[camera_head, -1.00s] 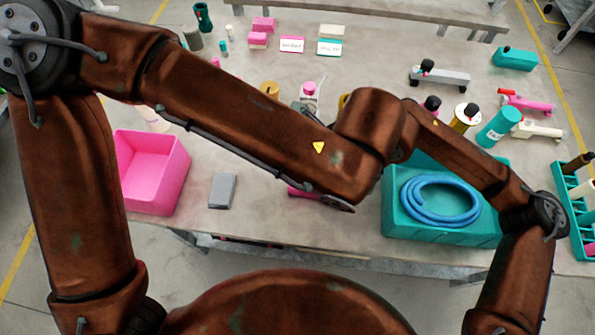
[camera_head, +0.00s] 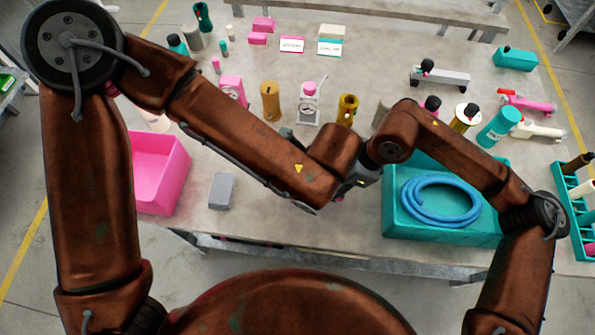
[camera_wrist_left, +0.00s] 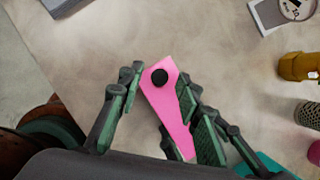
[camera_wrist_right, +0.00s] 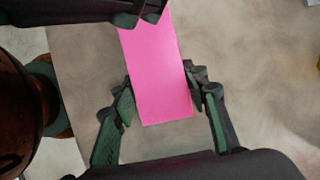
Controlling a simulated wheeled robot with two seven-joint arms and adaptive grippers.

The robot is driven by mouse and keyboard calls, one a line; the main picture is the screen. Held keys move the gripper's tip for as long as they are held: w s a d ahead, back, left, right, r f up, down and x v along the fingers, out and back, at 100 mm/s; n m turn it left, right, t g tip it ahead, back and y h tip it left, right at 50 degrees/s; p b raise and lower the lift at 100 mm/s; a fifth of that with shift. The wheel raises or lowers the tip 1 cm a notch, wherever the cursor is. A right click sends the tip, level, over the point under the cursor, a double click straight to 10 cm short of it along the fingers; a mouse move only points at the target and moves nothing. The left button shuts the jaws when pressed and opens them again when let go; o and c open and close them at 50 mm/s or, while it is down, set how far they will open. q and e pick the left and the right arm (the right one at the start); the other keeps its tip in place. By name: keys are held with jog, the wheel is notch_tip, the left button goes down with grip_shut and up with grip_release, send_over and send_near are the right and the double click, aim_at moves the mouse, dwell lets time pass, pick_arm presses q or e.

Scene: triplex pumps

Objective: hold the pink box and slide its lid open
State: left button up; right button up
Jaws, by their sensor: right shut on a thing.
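The pink box is between my grippers. In the left wrist view the pink box (camera_wrist_left: 170,112) shows a narrow pink face with a round black knob (camera_wrist_left: 160,77). My left gripper (camera_wrist_left: 159,80) has its fingers spread on either side of it; the left finger is apart from the box, the right finger lies close along or over its edge. In the right wrist view the pink box (camera_wrist_right: 157,75) lies between the fingers of my right gripper (camera_wrist_right: 162,92), which is shut on its sides. Left-gripper fingertips show at that view's top edge. In the head view my arms hide nearly all of the box.
A pink bin (camera_head: 160,172) and a grey block (camera_head: 222,191) are on the table at left. A teal tray (camera_head: 400,222) with a blue hose (camera_head: 440,202) is at right. An ochre cylinder (camera_head: 270,102) and a pink-topped scale (camera_head: 309,105) stand behind my arms.

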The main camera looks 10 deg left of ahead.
pick_arm(q)
grip_shut()
dwell(0.3)
dwell(0.4)
